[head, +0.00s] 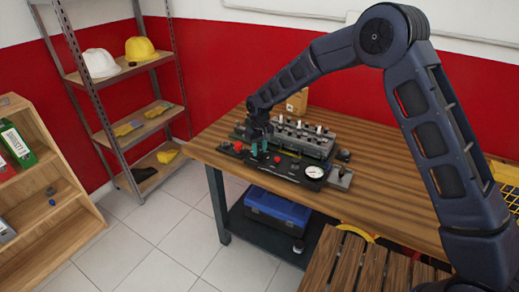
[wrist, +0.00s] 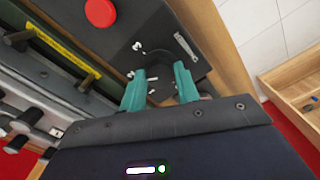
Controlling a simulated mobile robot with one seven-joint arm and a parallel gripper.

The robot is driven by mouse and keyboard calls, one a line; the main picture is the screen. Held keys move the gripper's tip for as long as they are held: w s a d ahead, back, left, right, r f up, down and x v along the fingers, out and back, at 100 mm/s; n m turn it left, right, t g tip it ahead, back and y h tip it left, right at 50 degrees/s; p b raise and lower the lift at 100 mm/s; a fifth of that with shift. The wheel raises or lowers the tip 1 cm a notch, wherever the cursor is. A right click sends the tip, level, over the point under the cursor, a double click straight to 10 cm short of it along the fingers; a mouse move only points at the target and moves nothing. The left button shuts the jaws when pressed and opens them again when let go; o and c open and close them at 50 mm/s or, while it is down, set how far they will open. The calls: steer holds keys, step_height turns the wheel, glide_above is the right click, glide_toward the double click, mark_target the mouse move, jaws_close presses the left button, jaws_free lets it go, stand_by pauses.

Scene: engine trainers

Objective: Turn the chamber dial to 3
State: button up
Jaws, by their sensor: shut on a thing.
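My gripper (head: 260,150) is down at the front-left part of the engine trainer's black panel (head: 285,166) on the workbench. In the wrist view its two teal fingers reach onto the dark panel and stand on either side of the chamber dial (wrist: 160,84). The gripper is shut on this dial, which is dark and mostly hidden between the fingers. A few small white marks show on the panel around it. I cannot read which number the dial points to.
A red button (wrist: 100,12) sits on the panel near the dial. A round white gauge (head: 314,171) is at the panel's right. The engine block (head: 305,140) with upright parts stands close behind. The wooden bench top (head: 375,190) is clear at front right.

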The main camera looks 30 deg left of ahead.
mark_target(259, 151)
steer(key=m, duration=0.6)
steer(key=shift+r, duration=0.1)
steer(key=m, duration=0.5)
steer(key=shift+m, duration=0.5)
steer(key=o, duration=1)
steer(key=shift+c, duration=0.2)
step_height(259, 151, up, 11)
